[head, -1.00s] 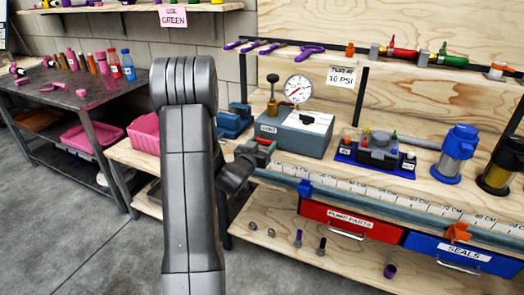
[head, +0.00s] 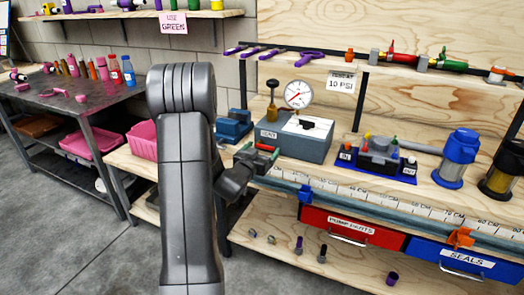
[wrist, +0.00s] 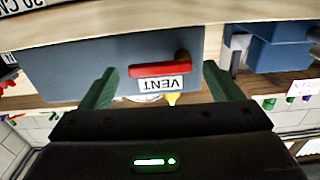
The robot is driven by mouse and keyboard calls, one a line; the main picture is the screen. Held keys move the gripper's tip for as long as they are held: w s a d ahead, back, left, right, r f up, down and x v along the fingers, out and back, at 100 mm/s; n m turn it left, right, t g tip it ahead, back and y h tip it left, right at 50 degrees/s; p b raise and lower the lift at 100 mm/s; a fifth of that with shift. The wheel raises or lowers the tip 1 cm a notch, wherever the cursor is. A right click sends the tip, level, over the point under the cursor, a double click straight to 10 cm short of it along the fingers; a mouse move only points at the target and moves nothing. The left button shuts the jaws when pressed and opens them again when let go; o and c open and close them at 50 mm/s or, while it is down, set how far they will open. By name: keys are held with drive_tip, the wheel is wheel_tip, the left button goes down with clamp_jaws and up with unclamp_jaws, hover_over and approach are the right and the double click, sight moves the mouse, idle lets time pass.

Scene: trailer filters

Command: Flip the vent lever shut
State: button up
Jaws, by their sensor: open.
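The vent lever (wrist: 158,69) is a red bar with a brass pivot at its right end in the wrist view. It lies sideways along the face of a grey-blue box (wrist: 60,62), beside an upside-down VENT label (wrist: 165,84). My gripper (wrist: 159,78) is open, its two green fingers on either side of the lever and label, with gaps to the lever. Whether the fingertips reach the lever's depth is unclear. In the head view, my gripper (head: 262,153) is at the front left of the box (head: 292,143), and a small patch of red shows there.
A pressure gauge (head: 298,94) stands behind the box. A blue vise (head: 234,124) is to its left, and a blue tray with a small valve unit (head: 380,152) to its right. A ruler rail (head: 350,194) runs along the bench front above red and blue drawers.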

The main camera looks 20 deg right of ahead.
drive_tip(key=v, duration=1.3)
drive_tip(key=shift+s+b, duration=0.15)
drive_tip(key=shift+b, duration=0.2)
drive_tip(key=shift+a, duration=0.1)
drive_tip(key=x, duration=1.4)
drive_tip(key=shift+p, duration=0.4)
drive_tip(key=shift+a+r, duration=0.1)
drive_tip(key=shift+a, duration=0.05)
drive_tip(key=shift+f, duration=0.2)
